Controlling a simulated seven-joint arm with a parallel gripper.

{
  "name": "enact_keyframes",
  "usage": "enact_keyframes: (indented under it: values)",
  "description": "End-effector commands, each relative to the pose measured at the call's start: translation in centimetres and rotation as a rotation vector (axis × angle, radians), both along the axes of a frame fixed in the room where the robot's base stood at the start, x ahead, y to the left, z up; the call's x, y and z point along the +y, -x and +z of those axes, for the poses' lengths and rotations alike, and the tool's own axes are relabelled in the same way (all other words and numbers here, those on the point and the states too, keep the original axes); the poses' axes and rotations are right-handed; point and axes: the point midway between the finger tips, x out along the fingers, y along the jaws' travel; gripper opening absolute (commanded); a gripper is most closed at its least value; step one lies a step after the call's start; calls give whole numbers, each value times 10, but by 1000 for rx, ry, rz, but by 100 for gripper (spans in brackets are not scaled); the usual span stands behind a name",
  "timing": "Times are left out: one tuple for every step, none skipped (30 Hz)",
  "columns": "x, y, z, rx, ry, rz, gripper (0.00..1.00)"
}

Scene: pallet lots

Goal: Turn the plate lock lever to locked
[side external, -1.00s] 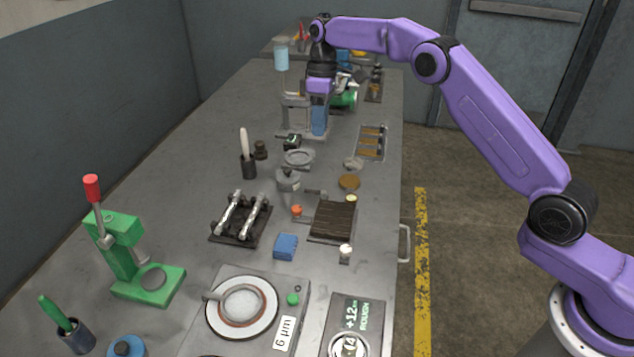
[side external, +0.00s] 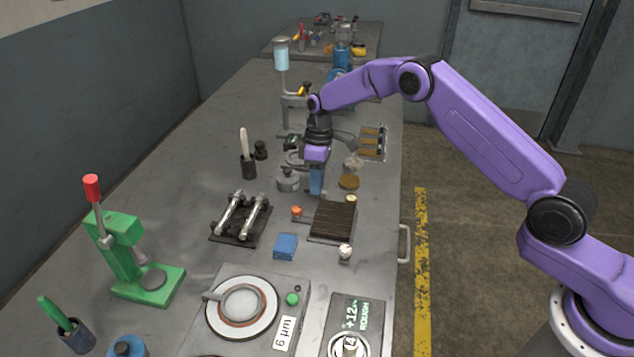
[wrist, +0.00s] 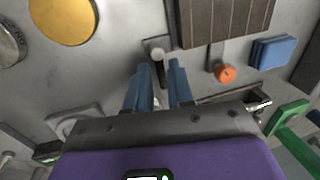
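A dark ridged plate (side external: 332,222) lies on the bench; its near part shows at the top of the wrist view (wrist: 225,18). A small grey lever (wrist: 157,52) with a dark shaft sits beside the plate's corner; I take it for the lock lever, but its locked or unlocked marking is not readable. An orange-knobbed arm (wrist: 226,73) is on another side of the plate. My gripper (wrist: 160,70) points down with its blue fingers apart, over the grey lever. The lever shows between the fingers; contact cannot be told. In the side view my gripper (side external: 316,192) hides the lever.
A blue block (side external: 285,246) and a black fixture with metal rods (side external: 240,218) stand nearby. A grey lidded pot (side external: 288,179) and a brown disc (side external: 349,182) are close to my gripper. A white-topped knob (side external: 345,252) stands in front of the plate.

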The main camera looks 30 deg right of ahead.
Motion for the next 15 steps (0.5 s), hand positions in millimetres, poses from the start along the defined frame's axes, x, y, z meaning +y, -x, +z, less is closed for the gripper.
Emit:
enact_keyframes:
  values:
    - [0, 1, -3, 1, 0, 0, 22]
    - [0, 1, -3, 1, 0, 0, 22]
    - [0, 1, -4, 1, 0, 0, 22]
    - [1, 1, -4, 1, 0, 0, 22]
    - [1, 1, -4, 1, 0, 0, 22]
    - [1, 1, -4, 1, -1, 0, 22]
    - [1, 1, -4, 0, 0, 0, 22]
    - [1, 1, -4, 0, 0, 0, 22]
    - [1, 1, -4, 0, 0, 0, 22]
    - [1, 1, -4, 0, 0, 0, 22]
    - [1, 1, -4, 0, 0, 0, 16]
    - [0, 1, -4, 0, 0, 0, 3]
    - [0, 1, -4, 0, 0, -1, 0]
    - [0, 1, -4, 0, 0, 0, 0]
    - [0, 1, -4, 0, 0, -1, 0]
